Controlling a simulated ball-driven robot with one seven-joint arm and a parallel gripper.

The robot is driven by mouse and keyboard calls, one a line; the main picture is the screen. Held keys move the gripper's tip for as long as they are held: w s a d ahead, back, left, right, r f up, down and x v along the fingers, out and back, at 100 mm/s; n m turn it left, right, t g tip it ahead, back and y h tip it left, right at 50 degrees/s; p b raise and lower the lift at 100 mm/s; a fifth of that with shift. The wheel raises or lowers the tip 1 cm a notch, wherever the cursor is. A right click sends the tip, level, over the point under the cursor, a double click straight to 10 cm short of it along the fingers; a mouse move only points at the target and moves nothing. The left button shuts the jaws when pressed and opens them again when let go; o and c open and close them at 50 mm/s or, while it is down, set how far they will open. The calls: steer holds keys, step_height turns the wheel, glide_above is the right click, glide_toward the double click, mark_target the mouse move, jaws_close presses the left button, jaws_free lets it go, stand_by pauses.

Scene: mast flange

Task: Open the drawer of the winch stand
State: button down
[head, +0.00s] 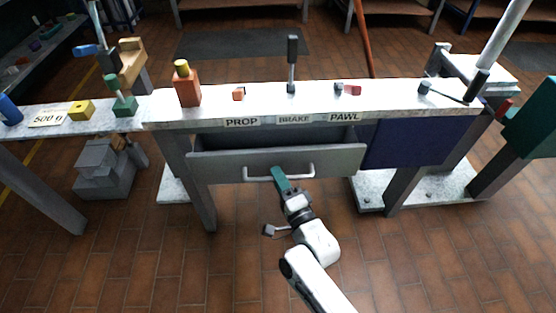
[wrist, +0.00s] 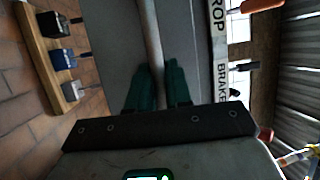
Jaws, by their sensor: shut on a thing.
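The winch stand (head: 410,97) has a pale top with labels PROP, BRAKE and PAWL along its front edge. Its grey drawer (head: 220,168) stands partly pulled out, and a dark gap into its inside shows above the front panel. The drawer's pale bar handle (head: 300,177) runs across the front. My gripper (head: 278,174) has its green fingers shut on the handle, near its middle. In the wrist view the handle (wrist: 152,40) passes between the two green fingers (wrist: 158,85). The drawer's floor and contents are hidden.
A blue panel (head: 405,142) sits right of the drawer. The stand's left leg (head: 200,200) is close to the drawer. The brick floor (head: 420,265) in front is clear.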

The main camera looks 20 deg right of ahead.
steer(key=s+p, duration=0.1)
steer(key=s+a, duration=0.1)
steer(key=s, duration=0.1)
steer(key=s+p, duration=0.1)
steer(key=s, duration=0.1)
steer(key=shift+a+p, duration=0.3)
steer(key=shift+a, duration=0.05)
steer(key=c, duration=1.1)
jaws_free()
steer(key=p+v, duration=0.1)
steer(key=v, duration=0.9)
steer(key=shift+s+f, duration=0.1)
steer(key=shift+s, duration=0.25)
